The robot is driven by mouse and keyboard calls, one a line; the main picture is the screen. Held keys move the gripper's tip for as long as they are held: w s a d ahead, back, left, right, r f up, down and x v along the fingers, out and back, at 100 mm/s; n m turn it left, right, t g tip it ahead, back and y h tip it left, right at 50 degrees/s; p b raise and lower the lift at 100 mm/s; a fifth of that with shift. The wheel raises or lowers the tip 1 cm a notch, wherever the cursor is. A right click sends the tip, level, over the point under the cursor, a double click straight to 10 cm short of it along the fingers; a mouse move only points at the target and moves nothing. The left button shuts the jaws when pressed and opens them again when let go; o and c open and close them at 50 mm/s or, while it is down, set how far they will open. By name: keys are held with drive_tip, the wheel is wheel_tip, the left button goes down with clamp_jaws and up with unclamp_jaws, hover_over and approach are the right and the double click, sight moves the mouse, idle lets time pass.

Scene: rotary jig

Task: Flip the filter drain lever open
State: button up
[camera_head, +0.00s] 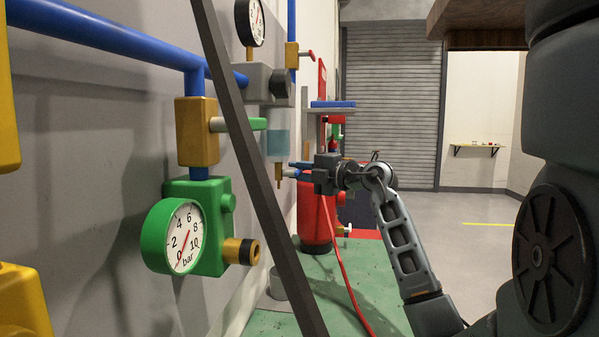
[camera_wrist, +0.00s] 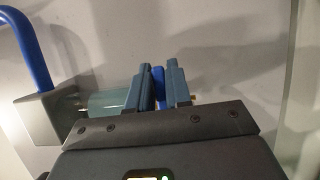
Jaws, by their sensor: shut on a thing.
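The filter has a grey head (camera_head: 262,82), a clear bluish bowl (camera_head: 278,135) and a brass drain spout (camera_head: 279,174) pointing down. In the head view my gripper (camera_head: 292,170) reaches in from the right, its fingertips just beside the spout. In the wrist view the bowl (camera_wrist: 112,102) lies left of my fingers, and a small brass tip shows to their right. My gripper (camera_wrist: 160,88) is shut on a narrow blue piece (camera_wrist: 158,82), which appears to be the drain lever. Its far end and its joint to the spout are hidden by the fingers.
A yellow valve (camera_head: 196,130) with a green handle (camera_head: 238,124) and a green regulator with gauge (camera_head: 182,238) are nearer on the wall. A dark slanted bar (camera_head: 262,185) crosses the foreground.

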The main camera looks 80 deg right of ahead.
clamp_jaws()
drive_tip(key=shift+r+n+t+b, duration=0.25)
drive_tip(key=shift+n+t, duration=0.05)
drive_tip(key=shift+n, duration=0.45)
drive_tip(key=shift+r+n+t+b, duration=0.2)
drive_tip(key=shift+n+t, duration=0.1)
drive_tip(key=shift+n, duration=0.45)
drive_tip(key=o, duration=0.6)
unclamp_jaws()
drive_tip(key=shift+a, duration=0.1)
drive_tip(key=p+v, duration=0.1)
drive_tip(key=v, duration=0.6)
drive_tip(key=shift+s+p, duration=0.35)
drive_tip(key=shift+s, duration=0.05)
drive_tip(key=shift+a, duration=0.1)
